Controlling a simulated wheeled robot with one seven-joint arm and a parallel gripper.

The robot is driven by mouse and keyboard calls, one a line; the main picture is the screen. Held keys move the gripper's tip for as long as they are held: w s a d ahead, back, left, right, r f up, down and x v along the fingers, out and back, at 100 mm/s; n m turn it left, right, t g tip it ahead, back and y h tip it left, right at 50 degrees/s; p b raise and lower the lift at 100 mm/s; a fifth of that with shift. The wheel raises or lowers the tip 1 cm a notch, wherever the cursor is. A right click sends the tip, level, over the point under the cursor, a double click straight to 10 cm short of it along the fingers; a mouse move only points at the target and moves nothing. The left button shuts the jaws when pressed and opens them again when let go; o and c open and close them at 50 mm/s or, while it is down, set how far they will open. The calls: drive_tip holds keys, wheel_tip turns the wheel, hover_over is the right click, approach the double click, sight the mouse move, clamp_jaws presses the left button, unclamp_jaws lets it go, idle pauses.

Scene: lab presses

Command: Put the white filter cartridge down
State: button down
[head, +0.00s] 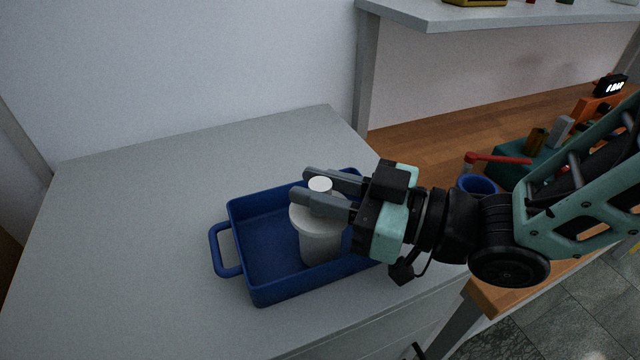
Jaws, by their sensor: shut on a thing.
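The white filter cartridge (320,240) is a pale cylinder with a narrower neck on top. It is upright, inside the outline of the blue tray (236,215) at its right side. I cannot tell whether its base touches the tray floor. My gripper (309,191) reaches in from the right, its two grey fingers shut on the cartridge's neck. The fingers and wrist hide part of the cartridge's upper right side and the tray's right end.
The blue tray stands on a grey tabletop (130,230) that is clear to the left. At the right, a wooden bench (415,145) carries a blue ring-shaped container (477,184), a red handle (500,158) and a teal device (510,172). A grey shelf (480,22) is above.

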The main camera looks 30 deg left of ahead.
drive_tip(key=shift+f, duration=0.2)
drive_tip(key=c, duration=1.2)
unclamp_jaws()
drive_tip(key=shift+r, duration=0.1)
drive_tip(key=shift+r, duration=0.25)
drive_tip(key=d, duration=0.4)
drive_tip(key=w+d+b, duration=0.1)
drive_tip(key=d, duration=0.3)
drive_tip(key=d+b, duration=0.1)
drive_tip(key=d, duration=0.3)
drive_tip(key=shift+w+f, duration=0.15)
